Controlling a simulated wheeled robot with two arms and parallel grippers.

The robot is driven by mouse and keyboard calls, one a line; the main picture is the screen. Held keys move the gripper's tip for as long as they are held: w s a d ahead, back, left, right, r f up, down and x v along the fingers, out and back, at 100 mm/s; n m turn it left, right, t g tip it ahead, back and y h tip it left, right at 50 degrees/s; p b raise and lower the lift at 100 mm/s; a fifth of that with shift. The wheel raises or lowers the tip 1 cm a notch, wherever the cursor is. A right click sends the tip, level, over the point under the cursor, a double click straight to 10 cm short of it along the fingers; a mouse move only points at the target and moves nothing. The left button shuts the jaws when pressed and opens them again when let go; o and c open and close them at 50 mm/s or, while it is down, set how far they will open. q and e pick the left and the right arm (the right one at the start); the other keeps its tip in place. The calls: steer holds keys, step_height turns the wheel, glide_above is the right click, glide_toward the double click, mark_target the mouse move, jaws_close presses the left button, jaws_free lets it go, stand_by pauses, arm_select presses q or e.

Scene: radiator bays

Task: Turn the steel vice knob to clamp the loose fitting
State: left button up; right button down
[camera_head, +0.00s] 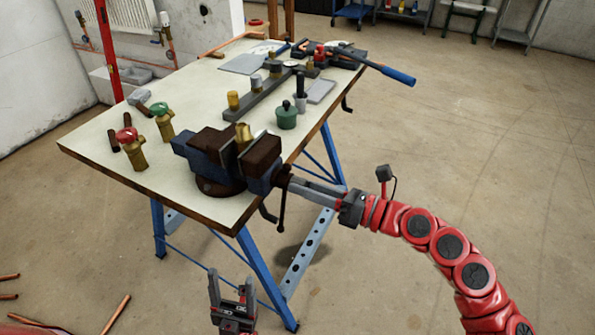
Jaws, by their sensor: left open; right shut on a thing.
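The dark steel vice (205,160) sits at the near right corner of the workbench. A brass fitting (244,136) stands up between its brown jaws; how tightly they hold it I cannot tell. The vice knob (282,177) is at the right end of the screw, with a thin dark bar (282,212) hanging down beside it. My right gripper (292,184) reaches in from the right and is shut on the knob, its fingertips partly hiding it. My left gripper (230,285) is open and empty, low in front of the bench, fingers pointing up.
Two brass valves, with a red handle (133,150) and a green handle (163,122), stand left of the vice. A green pot (287,115) and a rail of fittings (256,101) are behind it. A blue-handled wrench (395,75) overhangs the bench's right edge. Floor at right is clear.

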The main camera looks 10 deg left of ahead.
steer(key=m+p, duration=0.9)
steer(key=p, duration=0.2)
steer(key=shift+s+r, duration=0.1)
steer(key=shift+r, duration=0.05)
steer(key=c, duration=0.8)
jaws_free()
steer(key=shift+f+b, duration=0.3)
steer(key=shift+b, duration=0.15)
steer(key=shift+o, duration=0.6)
steer(key=shift+d+r, duration=0.1)
steer(key=v, duration=0.7)
steer(key=shift+r, duration=0.1)
